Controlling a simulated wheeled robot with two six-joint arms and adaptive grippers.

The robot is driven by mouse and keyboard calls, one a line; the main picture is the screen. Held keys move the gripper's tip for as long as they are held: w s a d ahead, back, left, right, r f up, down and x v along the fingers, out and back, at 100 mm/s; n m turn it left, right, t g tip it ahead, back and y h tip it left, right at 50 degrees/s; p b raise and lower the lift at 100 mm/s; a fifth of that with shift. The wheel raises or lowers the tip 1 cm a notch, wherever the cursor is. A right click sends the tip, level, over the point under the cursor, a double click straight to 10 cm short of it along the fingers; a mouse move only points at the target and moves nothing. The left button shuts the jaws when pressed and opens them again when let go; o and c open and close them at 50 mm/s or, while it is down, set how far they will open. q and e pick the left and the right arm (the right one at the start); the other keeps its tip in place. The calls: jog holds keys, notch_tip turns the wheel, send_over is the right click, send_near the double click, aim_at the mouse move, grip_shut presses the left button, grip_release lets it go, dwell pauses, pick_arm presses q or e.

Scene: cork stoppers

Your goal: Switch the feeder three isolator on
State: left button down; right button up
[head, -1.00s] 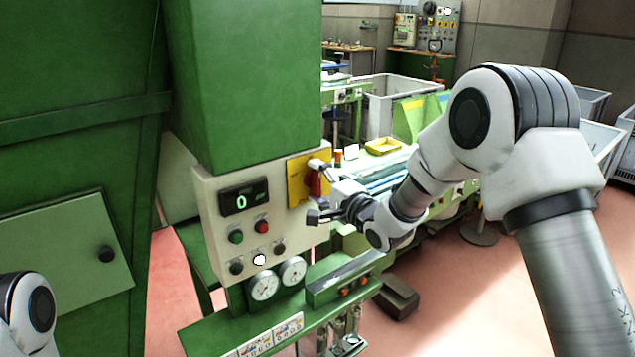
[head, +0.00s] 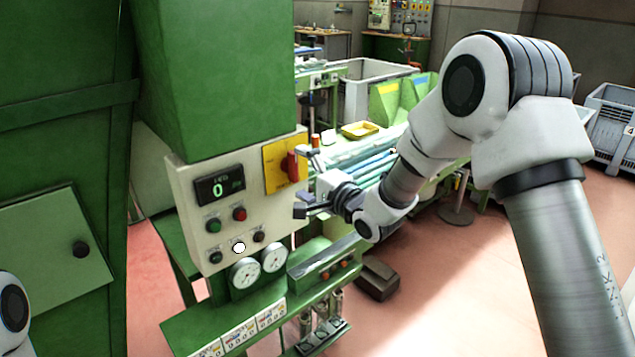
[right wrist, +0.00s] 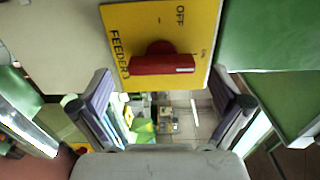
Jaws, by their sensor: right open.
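The feeder three isolator is a red handle (head: 291,165) on a yellow plate (head: 272,170) at the upper right of the cream control panel. The handle stands upright in the head view. In the right wrist view the red handle (right wrist: 163,63) lies crosswise on the yellow plate (right wrist: 135,22), which reads FEEDER 3 and OFF. Its right end points to the plate edge with a small mark, possibly ON. My right gripper (head: 306,183) is open and empty, in front of the handle and apart from it. Its fingers flank the view below the handle. My left gripper is out of view.
The panel (head: 188,190) also carries a display (head: 220,187) reading 0 and several push buttons. Two gauges (head: 258,266) and a green ledge (head: 180,325) sit below it. A green machine housing rises above.

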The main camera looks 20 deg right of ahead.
jog(key=v, duration=0.9)
jog(key=s+a+f+g+h+b, duration=0.1)
jog(key=s+f+g+b, duration=0.4)
jog(key=f, duration=1.2)
jog(key=s+a+f+g+h, duration=0.1)
jog(key=s+a+f+g, duration=0.35)
jog(key=f, duration=1.35)
jog(key=s+d+f+n+g+h, duration=0.1)
jog(key=s+f+n, duration=0.3)
jog(key=s, duration=0.4)
jog(key=s+d+f+n+g+h+b, duration=0.1)
jog(key=s+d+f+n+g, duration=0.2)
jog(key=s, duration=0.6)
jog(key=s+d+f+n+g+h+b, duration=0.1)
jog(key=s+d+f+n+g+h, duration=0.1)
jog(key=s+f+n, duration=0.4)
jog(key=s+g, duration=0.1)
jog(key=s, duration=0.2)
jog(key=shift+d+f+n, duration=0.15)
jog(key=shift+f+n, duration=0.25)
